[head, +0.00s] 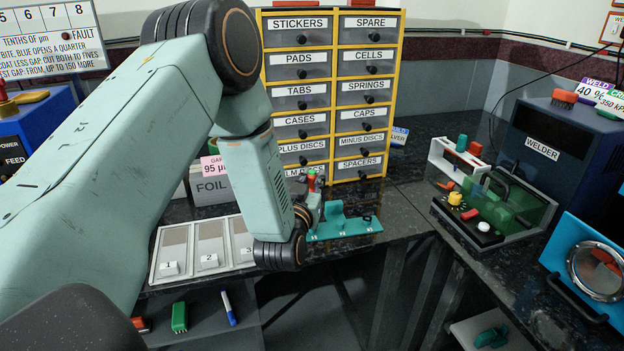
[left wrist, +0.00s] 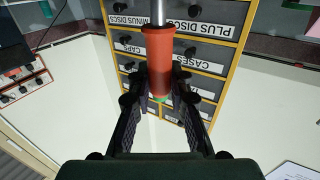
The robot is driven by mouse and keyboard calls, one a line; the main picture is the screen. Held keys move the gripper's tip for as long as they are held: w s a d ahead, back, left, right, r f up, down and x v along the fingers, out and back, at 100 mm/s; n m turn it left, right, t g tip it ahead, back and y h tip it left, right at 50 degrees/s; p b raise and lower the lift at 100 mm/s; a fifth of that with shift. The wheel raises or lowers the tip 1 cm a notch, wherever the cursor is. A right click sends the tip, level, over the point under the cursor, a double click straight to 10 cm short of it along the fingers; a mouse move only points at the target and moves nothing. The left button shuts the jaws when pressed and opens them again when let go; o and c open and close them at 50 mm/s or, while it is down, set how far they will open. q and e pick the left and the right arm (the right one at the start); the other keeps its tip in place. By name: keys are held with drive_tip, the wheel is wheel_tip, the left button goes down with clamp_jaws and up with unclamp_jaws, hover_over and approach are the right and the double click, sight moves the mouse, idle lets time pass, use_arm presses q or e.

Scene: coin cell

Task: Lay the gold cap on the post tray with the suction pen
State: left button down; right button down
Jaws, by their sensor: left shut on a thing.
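My left gripper (head: 315,203) is beyond my wrist, beside the teal tray at the back of the bench. In the left wrist view the gripper (left wrist: 160,97) is shut on the suction pen (left wrist: 158,50), which has an orange-red body, a silver shaft and a green end. The pen's red end (head: 312,179) shows small in the head view. The teal tray (head: 352,230), with an upright teal block and dark marks, may be the post tray. I cannot make out the gold cap or the pen's tip. My right gripper is not in view.
A labelled drawer cabinet (head: 330,90) stands behind the gripper. A white numbered tray (head: 205,252) lies left of the teal tray, with a FOIL box (head: 212,188) behind. A welder (head: 545,150) stands right.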

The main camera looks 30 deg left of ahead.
use_arm(q)
drive_tip(key=shift+s, duration=0.15)
drive_tip(key=shift+f, duration=0.2)
idle(0.7)
drive_tip(key=shift+r+p, duration=2.75)
drive_tip(key=shift+r, duration=0.55)
drive_tip(key=shift+f, duration=0.15)
